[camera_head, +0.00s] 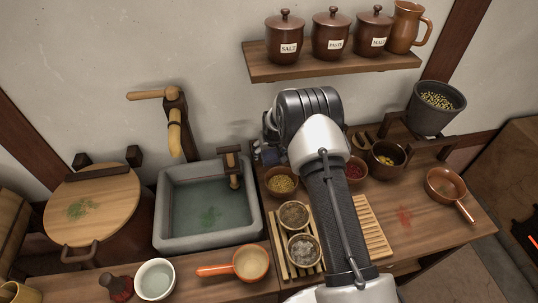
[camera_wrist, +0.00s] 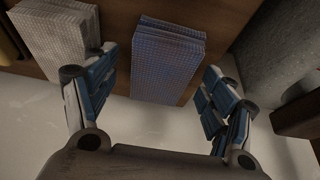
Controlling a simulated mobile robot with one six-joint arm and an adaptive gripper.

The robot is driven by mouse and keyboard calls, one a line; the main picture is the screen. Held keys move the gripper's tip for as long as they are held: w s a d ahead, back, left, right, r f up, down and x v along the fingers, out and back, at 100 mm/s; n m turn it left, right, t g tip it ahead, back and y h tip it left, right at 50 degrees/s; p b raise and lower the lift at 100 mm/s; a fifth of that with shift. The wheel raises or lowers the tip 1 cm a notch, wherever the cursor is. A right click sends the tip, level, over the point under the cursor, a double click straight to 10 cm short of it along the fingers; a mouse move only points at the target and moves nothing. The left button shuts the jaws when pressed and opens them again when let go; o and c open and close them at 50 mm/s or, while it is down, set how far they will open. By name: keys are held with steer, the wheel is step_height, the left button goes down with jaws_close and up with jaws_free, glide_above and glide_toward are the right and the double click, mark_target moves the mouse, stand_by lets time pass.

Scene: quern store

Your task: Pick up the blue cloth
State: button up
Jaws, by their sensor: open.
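In the wrist view, the blue cloth (camera_wrist: 168,58) is a folded, waffle-textured stack lying on the wooden counter. My gripper (camera_wrist: 155,92) is open, with one finger on each side of the cloth's near part in the picture. I cannot tell how far above the cloth the fingers are, and no contact shows. In the head view, a small dark blue patch (camera_head: 270,156) beside my wrist may be the cloth. My arm hides most of that area, and the gripper's tips are largely hidden there.
A grey-white folded cloth (camera_wrist: 58,38) lies left of the blue one in the wrist view. In the head view, a stone sink (camera_head: 166,232) is left of my arm. Spice bowls (camera_head: 282,182) and a slatted rack (camera_head: 376,232) surround it. A shelf (camera_head: 335,69) with jars hangs behind.

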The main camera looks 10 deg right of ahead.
steer(key=shift+c, duration=0.4)
steer(key=c, duration=1.1)
